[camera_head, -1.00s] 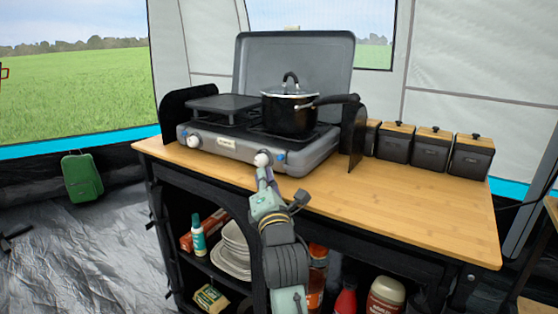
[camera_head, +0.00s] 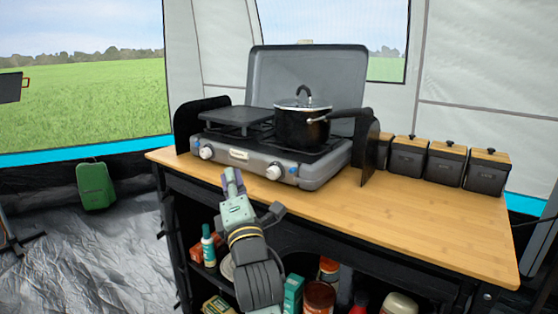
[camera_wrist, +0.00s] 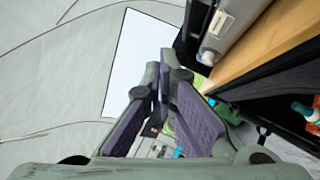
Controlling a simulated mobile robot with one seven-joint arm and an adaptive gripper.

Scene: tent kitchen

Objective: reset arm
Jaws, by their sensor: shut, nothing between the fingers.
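My gripper (camera_head: 232,178) is shut and empty in the head view, in front of the camp stove and over the front edge of the table. Its fingers point up toward the stove's front panel and look apart from the knobs. In the wrist view the closed fingers (camera_wrist: 160,85) fill the middle. My forearm rises from the bottom of the head view and hides part of the shelves.
The camp stove (camera_head: 318,170) stands on the wooden table (camera_head: 430,212) with a black lidded pot (camera_head: 302,128) on its right burner. Several dark canisters (camera_head: 408,158) line the back right. Shelves below hold bottles and jars.

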